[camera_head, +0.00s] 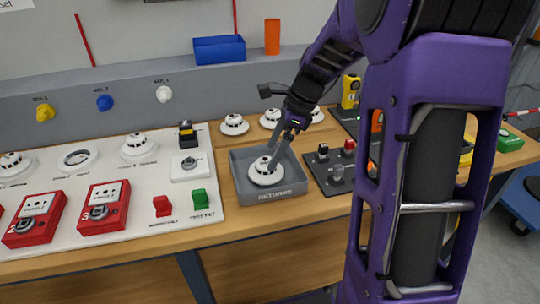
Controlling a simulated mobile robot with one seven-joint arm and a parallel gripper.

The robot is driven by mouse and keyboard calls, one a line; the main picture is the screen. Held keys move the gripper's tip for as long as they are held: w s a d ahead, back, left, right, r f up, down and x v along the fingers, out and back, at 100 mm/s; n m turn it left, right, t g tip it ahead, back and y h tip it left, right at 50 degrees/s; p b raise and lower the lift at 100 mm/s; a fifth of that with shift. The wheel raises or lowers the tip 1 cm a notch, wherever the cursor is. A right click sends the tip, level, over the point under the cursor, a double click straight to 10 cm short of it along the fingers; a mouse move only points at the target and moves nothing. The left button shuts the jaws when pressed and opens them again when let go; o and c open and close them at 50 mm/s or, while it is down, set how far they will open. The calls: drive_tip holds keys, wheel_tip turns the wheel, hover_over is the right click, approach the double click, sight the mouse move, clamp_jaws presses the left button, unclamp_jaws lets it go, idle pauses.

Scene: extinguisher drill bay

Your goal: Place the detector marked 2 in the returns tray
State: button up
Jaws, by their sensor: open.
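The grey returns tray (268,197) stands on the wooden bench, with lettering on its front wall. A white round detector (265,171) lies in the tray, towards its left side; no number is legible on it. My gripper (283,163) is open and reaches down into the tray from above, its fingers at the right side of the detector. I cannot tell whether a finger touches it. More white detectors stand behind the tray, one (234,125) at the left and another (270,118) to its right. A third is partly hidden by my arm.
A white panel (110,235) at the left carries detectors, red call points (104,207) and coloured switches. A dark plate (328,172) with buttons lies right of the tray. A blue bin (219,49) and an orange cup (272,37) stand on the back ledge. My arm hides much of the right side.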

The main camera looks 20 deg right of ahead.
drive_tip(key=w+p+v, duration=0.1)
drive_tip(key=v, duration=0.7)
drive_tip(key=shift+s+d+r, duration=0.2)
drive_tip(key=shift+s+r, duration=0.2)
drive_tip(key=shift+s, duration=0.15)
